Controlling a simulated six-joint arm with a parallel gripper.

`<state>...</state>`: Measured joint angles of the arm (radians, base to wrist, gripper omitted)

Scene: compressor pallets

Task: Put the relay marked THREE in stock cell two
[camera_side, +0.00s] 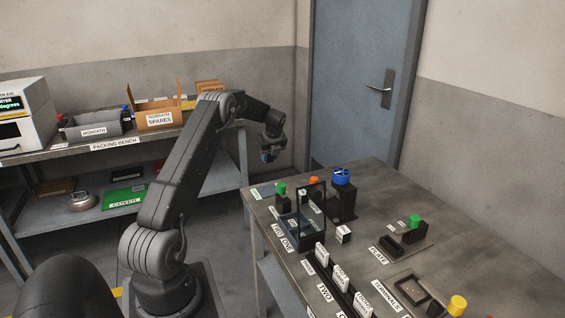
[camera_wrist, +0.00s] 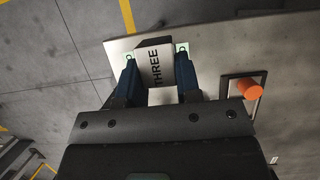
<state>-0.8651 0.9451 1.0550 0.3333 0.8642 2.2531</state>
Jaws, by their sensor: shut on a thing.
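In the wrist view, a pale block marked THREE (camera_wrist: 156,66) sits between the two blue fingers of my gripper (camera_wrist: 157,60), which is shut on it. In the side view, my gripper (camera_side: 271,152) is raised in the air beyond the table's far left corner. The relay is too small to make out there. On the table's left side stands a dark, see-through, open-fronted holder (camera_side: 302,232), with labels reading TWO (camera_side: 277,230) and ONE (camera_side: 287,244) at its front edge. I cannot tell whether these name the stock cells.
An orange knob (camera_wrist: 249,90) stands in a dark square frame in the wrist view. The table (camera_side: 440,275) carries a black block with a blue wheel (camera_side: 342,177), a row of white labelled blocks (camera_side: 340,277) and a green-topped part (camera_side: 414,222). A packing bench (camera_side: 115,146) stands behind left.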

